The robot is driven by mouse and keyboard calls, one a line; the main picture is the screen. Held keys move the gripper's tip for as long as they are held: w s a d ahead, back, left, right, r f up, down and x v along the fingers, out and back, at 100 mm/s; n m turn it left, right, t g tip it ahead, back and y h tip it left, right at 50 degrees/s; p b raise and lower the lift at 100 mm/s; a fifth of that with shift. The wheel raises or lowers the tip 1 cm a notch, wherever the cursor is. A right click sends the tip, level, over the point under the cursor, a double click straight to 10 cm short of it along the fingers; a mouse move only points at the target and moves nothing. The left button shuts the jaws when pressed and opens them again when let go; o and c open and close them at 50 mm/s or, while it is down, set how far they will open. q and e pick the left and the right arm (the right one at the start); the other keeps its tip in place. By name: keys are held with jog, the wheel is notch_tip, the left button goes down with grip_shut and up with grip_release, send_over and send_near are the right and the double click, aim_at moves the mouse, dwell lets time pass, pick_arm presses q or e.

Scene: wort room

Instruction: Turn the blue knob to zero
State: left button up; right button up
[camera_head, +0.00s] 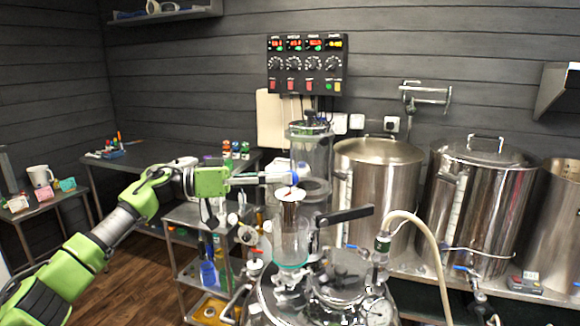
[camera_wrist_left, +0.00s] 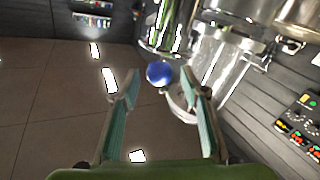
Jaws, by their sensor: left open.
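The blue knob (camera_wrist_left: 159,73) is a round blue ball between and just beyond the fingertips of my left gripper (camera_wrist_left: 158,84) in the left wrist view. The gripper is open, with a finger on each side; the right finger looks closest to the knob. I cannot tell whether it touches. In the head view my left gripper (camera_head: 264,179) reaches in from the left, and the blue knob (camera_head: 281,177) shows at its tips. A round white dial with a red needle (camera_head: 291,194) sits just below the knob, on top of a glass cylinder (camera_head: 291,238). My right gripper is not in view.
A steel vessel with fittings and a pale hose (camera_head: 430,245) stands below and right of the gripper. A cluttered cart (camera_head: 185,215) stands behind the arm. Open floor lies at left.

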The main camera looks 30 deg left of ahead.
pick_arm(q)
jog(key=shift+p+x, duration=0.3)
jog(key=shift+x, duration=1.2)
jog(key=shift+c, duration=0.4)
jog(key=shift+a, duration=0.1)
jog(key=c, duration=1)
jog(key=shift+c, duration=0.2)
